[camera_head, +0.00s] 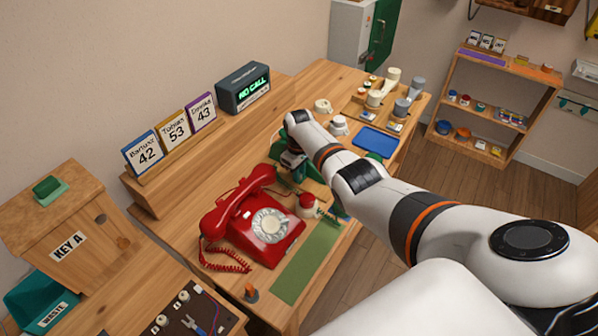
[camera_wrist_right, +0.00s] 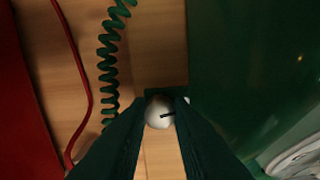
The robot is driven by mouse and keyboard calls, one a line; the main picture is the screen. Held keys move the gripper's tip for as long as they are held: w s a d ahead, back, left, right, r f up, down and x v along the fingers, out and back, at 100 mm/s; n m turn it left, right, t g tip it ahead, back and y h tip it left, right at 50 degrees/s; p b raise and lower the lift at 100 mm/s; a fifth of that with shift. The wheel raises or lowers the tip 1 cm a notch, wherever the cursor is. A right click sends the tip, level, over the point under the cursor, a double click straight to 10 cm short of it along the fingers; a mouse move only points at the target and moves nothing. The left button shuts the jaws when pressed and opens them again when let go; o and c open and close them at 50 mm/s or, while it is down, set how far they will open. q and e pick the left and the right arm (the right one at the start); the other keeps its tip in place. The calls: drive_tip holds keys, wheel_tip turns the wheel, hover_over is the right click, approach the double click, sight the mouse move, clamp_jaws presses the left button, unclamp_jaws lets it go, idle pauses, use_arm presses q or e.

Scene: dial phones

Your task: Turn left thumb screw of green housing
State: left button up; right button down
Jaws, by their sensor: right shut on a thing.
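The green housing (camera_wrist_right: 240,60) fills the right part of the wrist view as a dark green surface. In the head view only bits of the green phone (camera_head: 314,186) show behind my right arm. A round white thumb screw (camera_wrist_right: 158,112) with a dark mark sits beside the housing, between the tips of my right gripper (camera_wrist_right: 160,108). The gripper is shut on it. In the head view my right gripper (camera_head: 293,163) points down just behind the red phone, and the screw is hidden there. My left gripper is not in view.
A red phone (camera_head: 262,222) stands close to the gripper, with its red cord to the left. A green coiled cord (camera_wrist_right: 108,60) runs near the fingers. A red-topped cup (camera_head: 306,200), a green mat (camera_head: 305,262) and a blue tray (camera_head: 376,142) lie nearby. The NO CALL display (camera_head: 243,88) stands behind.

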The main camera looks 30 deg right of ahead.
drive_tip(key=n, duration=0.4)
drive_tip(key=shift+n, duration=0.3)
drive_tip(key=n, duration=0.3)
drive_tip(key=shift+n+b, duration=0.3)
drive_tip(key=shift+n, duration=0.1)
drive_tip(key=n, duration=0.3)
drive_tip(key=shift+f, duration=0.1)
drive_tip(key=shift+n+b, duration=0.55)
drive_tip(key=shift+n, duration=1.55)
drive_tip(key=c, duration=1.3)
unclamp_jaws()
